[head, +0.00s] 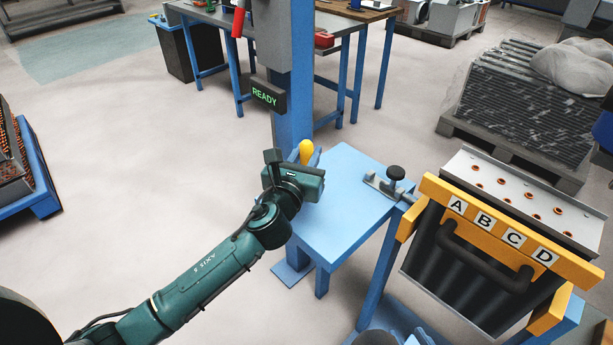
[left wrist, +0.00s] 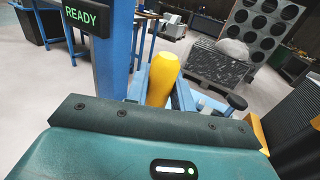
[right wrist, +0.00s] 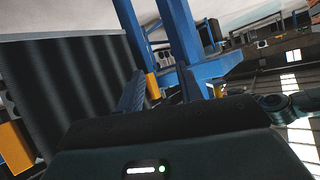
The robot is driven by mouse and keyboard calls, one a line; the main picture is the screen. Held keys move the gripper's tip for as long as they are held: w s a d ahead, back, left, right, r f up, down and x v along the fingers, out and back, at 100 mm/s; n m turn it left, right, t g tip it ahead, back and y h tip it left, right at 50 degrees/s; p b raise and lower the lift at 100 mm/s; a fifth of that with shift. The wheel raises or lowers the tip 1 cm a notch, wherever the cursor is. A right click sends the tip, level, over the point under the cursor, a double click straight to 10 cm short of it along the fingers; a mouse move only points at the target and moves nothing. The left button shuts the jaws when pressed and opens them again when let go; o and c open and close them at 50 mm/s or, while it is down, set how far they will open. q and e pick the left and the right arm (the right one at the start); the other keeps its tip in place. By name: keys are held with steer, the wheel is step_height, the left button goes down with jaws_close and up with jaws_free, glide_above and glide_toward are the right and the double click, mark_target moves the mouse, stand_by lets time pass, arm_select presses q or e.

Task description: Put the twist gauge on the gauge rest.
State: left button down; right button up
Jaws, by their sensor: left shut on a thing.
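The yellow handle, which I take to be the twist gauge (head: 306,150), stands upright between the fingers of my left gripper (head: 305,158). The gripper is shut on it, beside the left edge of the small blue table. It also shows in the left wrist view (left wrist: 163,78), with its lower part hidden behind the gripper body. A small metal fixture with a black knob (head: 395,173) sits at the table's right edge; I cannot tell whether it is the gauge rest. My right gripper (right wrist: 162,88) shows its fingers apart and nothing between them.
The blue table top (head: 345,215) is mostly bare. A blue post (head: 291,80) with a READY sign (head: 264,95) rises behind it. To the right stands a yellow-framed unit marked A to D (head: 500,230). A workbench (head: 330,65) is farther back.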

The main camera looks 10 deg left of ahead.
arm_select(q)
steer(key=shift+f+b, duration=0.8)
steer(key=shift+f, duration=1.55)
steer(key=c, duration=1.2)
jaws_free()
steer(key=shift+r, duration=0.1)
steer(key=shift+s+r, duration=0.1)
steer(key=shift+s, duration=0.05)
steer(key=s+a, duration=0.1)
steer(key=s, duration=1)
steer(key=s+f+n+g+h, duration=0.1)
steer(key=s+f+n, duration=0.3)
steer(key=n, duration=0.7)
steer(key=s+f+n+g, duration=0.3)
steer(key=s+n, duration=0.3)
steer(key=n, duration=0.6)
steer(key=s+f+n+g+h, duration=0.1)
steer(key=s+f+n, duration=0.4)
steer(key=n, duration=0.7)
steer(key=shift+s+d+f+g+h, duration=0.15)
steer(key=shift+s+f+g+h, duration=0.2)
steer(key=shift+g, duration=0.25)
